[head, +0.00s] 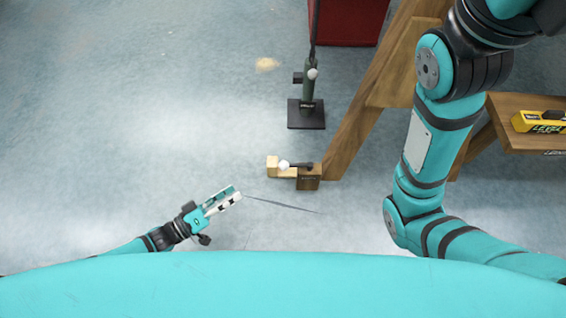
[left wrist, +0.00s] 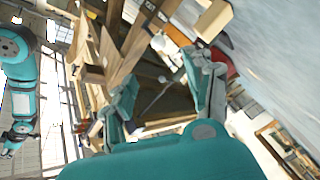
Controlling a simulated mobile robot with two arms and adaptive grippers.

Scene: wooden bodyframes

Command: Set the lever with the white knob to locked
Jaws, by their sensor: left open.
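A wooden bench (head: 515,105) at the right bears a yellow level (head: 540,122). A red box (head: 345,20) is behind. The floor at left is clear.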

